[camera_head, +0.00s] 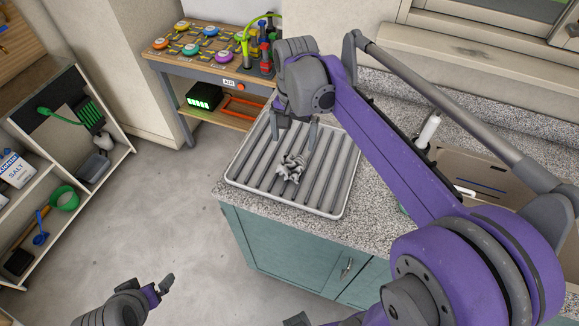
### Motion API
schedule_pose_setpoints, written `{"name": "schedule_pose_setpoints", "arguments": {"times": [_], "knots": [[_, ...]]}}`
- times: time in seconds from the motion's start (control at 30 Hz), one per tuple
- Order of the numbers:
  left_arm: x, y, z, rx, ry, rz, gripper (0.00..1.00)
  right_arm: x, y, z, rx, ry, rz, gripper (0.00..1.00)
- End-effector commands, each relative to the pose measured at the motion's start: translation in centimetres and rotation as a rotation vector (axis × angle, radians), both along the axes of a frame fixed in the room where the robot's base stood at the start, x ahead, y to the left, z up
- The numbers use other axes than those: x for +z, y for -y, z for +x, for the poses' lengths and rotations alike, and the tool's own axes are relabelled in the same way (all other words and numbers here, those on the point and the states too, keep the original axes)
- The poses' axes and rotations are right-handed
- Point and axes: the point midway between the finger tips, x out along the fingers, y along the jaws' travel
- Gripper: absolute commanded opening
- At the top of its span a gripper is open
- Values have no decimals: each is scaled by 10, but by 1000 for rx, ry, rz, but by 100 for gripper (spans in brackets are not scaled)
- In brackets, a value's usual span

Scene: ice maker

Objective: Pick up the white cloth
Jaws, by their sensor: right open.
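My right gripper (295,136) is open above the tray, just behind the cloth in the picture. Its two fingers point down, and I cannot tell whether they touch anything. My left gripper (160,287) is low at the bottom left, over the floor and away from the cloth. Its fingers are small and show a gap between them.
The counter (372,228) has a teal cabinet (270,245) below. A wooden table (198,63) with colourful pucks stands behind. A shelf (70,130) with a salt bag and green cup is at left. A sink and white bottle (428,132) are at right. Open floor lies between.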

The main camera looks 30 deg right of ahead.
Motion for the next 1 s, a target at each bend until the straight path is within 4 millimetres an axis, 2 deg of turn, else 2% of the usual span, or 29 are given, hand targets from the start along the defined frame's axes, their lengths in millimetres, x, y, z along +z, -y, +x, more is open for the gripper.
{"name": "schedule_pose_setpoints", "arguments": {"times": [0.13, 0.33, 0.57, 0.8, 1.0], "knots": [[-2, 0, -1, 0, -2, 0, 100, -12, 4, 5, -31, -17, 4, 100], [-5, 0, -2, 0, -4, 0, 100, -44, 4, 5, -30, -17, 3, 100], [-5, 0, -2, 0, -4, 0, 100, -62, 4, 6, -29, -15, 3, 100], [-4, 0, -2, 0, -3, 0, 100, -97, 5, 8, -28, -15, 3, 100], [-4, 0, -2, 0, -3, 0, 100, -108, 5, 8, -28, -15, 3, 100]]}}
